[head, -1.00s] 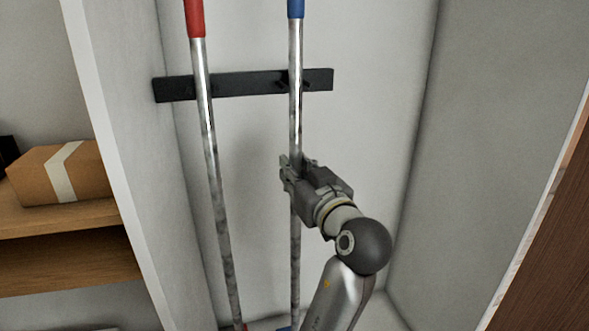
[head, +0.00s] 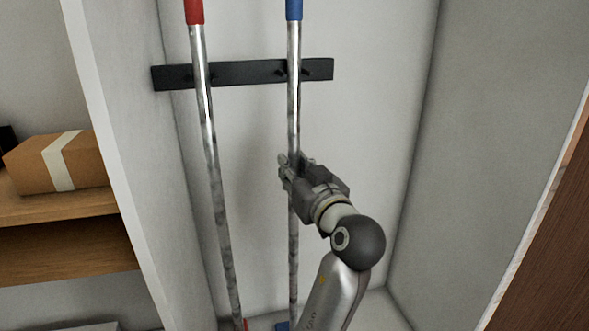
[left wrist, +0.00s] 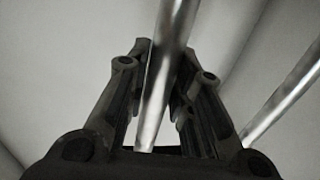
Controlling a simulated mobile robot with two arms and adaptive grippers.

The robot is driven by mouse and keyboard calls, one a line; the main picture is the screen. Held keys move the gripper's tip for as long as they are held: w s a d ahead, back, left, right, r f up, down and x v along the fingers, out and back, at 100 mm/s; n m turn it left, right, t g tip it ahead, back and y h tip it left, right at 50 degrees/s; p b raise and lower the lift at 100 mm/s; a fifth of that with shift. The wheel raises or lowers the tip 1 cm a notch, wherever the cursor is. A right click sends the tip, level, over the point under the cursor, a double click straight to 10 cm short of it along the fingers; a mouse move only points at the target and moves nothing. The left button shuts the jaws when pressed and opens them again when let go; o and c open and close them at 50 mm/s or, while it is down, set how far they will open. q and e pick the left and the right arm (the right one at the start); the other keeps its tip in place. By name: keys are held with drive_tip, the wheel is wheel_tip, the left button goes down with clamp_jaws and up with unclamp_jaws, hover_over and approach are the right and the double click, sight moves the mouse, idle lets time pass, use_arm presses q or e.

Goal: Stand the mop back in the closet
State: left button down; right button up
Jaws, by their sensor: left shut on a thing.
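The mop (head: 293,110), a metal pole with a blue grip (head: 294,9), stands nearly upright inside the closet, in front of the black wall rack (head: 240,73). A bit of blue shows at its foot, but its head is mostly cut off by the frame. My left gripper (head: 291,166) is shut on the pole below the rack. In the left wrist view the pole (left wrist: 163,80) runs between the two fingers (left wrist: 155,95). The pole crosses the rack near a peg; I cannot tell whether it is seated there. My right gripper is not in view.
A second metal pole with a red grip (head: 210,140) stands to the left at the rack. A white partition (head: 120,130) separates the closet from shelves with a cardboard box (head: 58,163). A brown wood panel (head: 545,255) is at right. The closet's right side is clear.

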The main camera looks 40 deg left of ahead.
sight(297, 121)
use_arm(q)
drive_tip(key=shift+r, duration=0.1)
drive_tip(key=c, duration=1.3)
unclamp_jaws()
drive_tip(key=shift+o, duration=0.6)
wheel_tip(297, 121, up, 10)
drive_tip(key=shift+f, duration=0.1)
drive_tip(key=shift+d, duration=0.1)
